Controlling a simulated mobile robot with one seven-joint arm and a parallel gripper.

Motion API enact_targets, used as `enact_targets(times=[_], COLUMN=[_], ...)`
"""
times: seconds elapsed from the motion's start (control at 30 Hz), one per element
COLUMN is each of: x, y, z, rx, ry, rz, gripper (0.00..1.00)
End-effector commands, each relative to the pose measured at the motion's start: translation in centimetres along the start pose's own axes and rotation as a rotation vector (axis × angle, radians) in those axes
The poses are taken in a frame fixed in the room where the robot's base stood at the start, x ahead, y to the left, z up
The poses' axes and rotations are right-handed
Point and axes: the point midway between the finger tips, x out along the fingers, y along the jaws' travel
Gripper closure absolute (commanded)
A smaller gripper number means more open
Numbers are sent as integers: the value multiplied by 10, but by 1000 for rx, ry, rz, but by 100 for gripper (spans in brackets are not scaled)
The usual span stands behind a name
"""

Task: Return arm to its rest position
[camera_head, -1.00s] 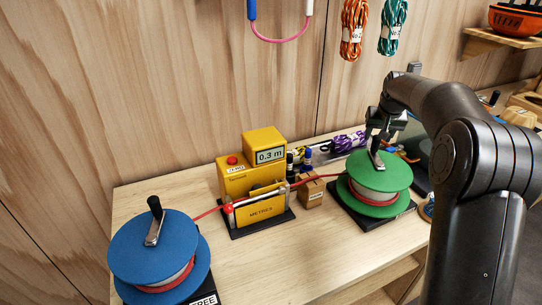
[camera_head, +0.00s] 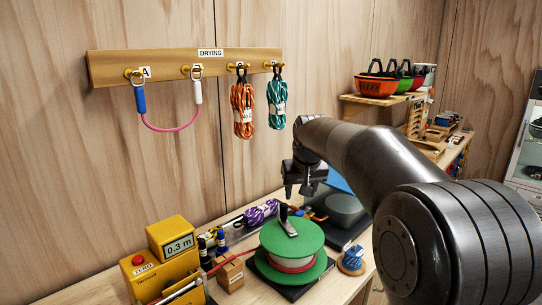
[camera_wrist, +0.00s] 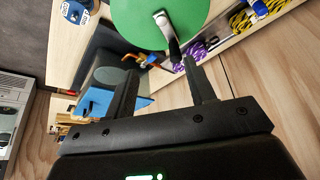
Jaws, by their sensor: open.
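My gripper (camera_head: 303,190) is open and empty in the head view, in the air just above and behind the green reel (camera_head: 291,241). My dark arm reaches in from the lower right. In the wrist view my two fingers (camera_wrist: 160,75) stand apart with nothing between them. The green reel (camera_wrist: 150,22) with its crank handle (camera_wrist: 166,28) lies beyond the fingertips there. The reel sits on a dark base with red cord wound on it, and its handle is upright.
A drying rail (camera_head: 187,65) with slings and ropes hangs above.

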Motion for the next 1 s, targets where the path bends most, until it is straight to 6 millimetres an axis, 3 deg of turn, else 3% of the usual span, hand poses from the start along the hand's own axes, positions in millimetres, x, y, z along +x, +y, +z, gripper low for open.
enact_targets(times=[0.03,0.2,0.5,0.73,1.0], x=[-14,-49,-89,-100,-92], y=[3,11,21,24,22], z=[15,68,171,255,341], rx=[6,27,68,104,139], ry=[6,17,38,55,71], rz=[5,20,40,51,56], gripper=[50,50,50,50,50])
